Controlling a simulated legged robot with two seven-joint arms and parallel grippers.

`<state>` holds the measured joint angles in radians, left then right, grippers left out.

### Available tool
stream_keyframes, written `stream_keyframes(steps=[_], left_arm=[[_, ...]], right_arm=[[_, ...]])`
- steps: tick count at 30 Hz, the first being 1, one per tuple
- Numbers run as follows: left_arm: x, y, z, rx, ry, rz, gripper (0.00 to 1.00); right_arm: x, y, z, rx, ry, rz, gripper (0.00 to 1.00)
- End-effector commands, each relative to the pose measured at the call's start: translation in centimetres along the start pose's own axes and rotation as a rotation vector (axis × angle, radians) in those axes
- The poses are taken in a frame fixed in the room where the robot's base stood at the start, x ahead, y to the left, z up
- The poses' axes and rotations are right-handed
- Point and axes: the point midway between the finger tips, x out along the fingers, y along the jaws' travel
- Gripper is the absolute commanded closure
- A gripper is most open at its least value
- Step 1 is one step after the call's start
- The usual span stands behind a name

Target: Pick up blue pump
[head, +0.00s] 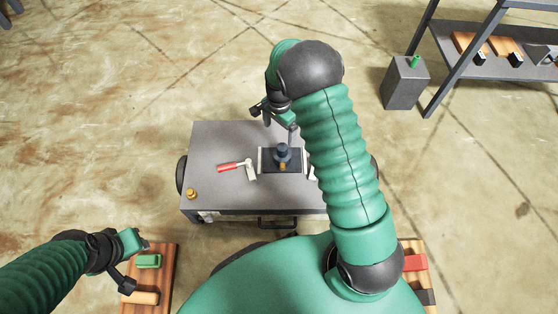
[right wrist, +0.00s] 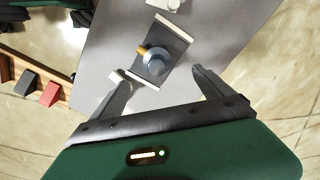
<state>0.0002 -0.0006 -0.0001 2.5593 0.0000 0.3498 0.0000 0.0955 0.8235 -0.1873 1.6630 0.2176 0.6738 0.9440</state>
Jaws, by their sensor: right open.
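The blue pump (head: 283,151) stands on a dark tray with light end plates (head: 260,161), on the grey cart top. In the right wrist view the pump (right wrist: 157,60) shows a round blue-grey body with an orange-brown fitting on its side. My right gripper (head: 276,117) is open and empty, above the cart and just behind the pump in the head view. In the right wrist view its fingers (right wrist: 160,82) are spread, with the pump ahead between their lines, not touched. My left gripper (head: 138,262) is open at the lower left, near a green block (head: 149,261).
A red-handled tool (head: 232,167) and a small brass part (head: 191,194) lie on the grey cart (head: 230,135). Wooden boards with blocks lie at lower left (head: 163,285) and lower right. A grey box (head: 406,85) and a shelf (head: 480,65) stand at upper right.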

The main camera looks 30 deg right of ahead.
Motion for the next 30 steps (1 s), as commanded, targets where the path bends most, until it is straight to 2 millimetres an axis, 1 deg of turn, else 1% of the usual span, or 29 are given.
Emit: stream_keyframes(steps=[1, 3, 6, 9, 14, 20, 22, 24, 29, 30], left_arm=[[1.5, 0.0, 0.4, 0.000, -0.001, 0.000, 0.64], [2.4, 0.0, 0.6, 0.000, -0.001, 0.000, 0.64], [3.6, 0.0, 0.9, 0.000, -0.001, 0.000, 0.64], [4.4, 0.0, 1.1, 0.000, -0.002, 0.000, 0.64], [5.1, 0.0, 1.2, 0.000, -0.001, 0.000, 0.64], [8.5, 0.0, 2.1, 0.000, -0.001, 0.000, 0.64], [9.0, 0.0, 2.2, 0.000, -0.002, 0.000, 0.64], [9.1, 0.0, 2.2, 0.000, -0.002, 0.000, 0.64], [8.8, 0.0, 2.1, 0.000, -0.001, 0.000, 0.64], [8.8, 0.0, 2.1, 0.000, -0.001, 0.000, 0.64]], right_arm=[[2.4, 0.1, 0.0, 0.001, -0.002, 0.004, 0.10], [4.3, 0.1, -0.1, 0.000, -0.003, 0.003, 0.10], [6.8, 0.1, -0.1, -0.002, -0.003, 0.002, 0.10], [8.3, 0.1, -0.1, -0.002, -0.003, 0.001, 0.10], [9.5, 0.1, -0.1, -0.002, -0.002, -0.001, 0.10], [13.2, 0.8, -0.4, -0.002, -0.004, 0.001, 0.10], [14.1, 0.8, -0.4, -0.003, -0.003, 0.001, 0.10], [14.3, 0.8, -0.4, -0.003, -0.002, 0.000, 0.10], [13.9, 0.8, -0.4, -0.003, -0.001, -0.001, 0.10], [13.9, 0.8, -0.4, -0.003, -0.001, -0.001, 0.12]])
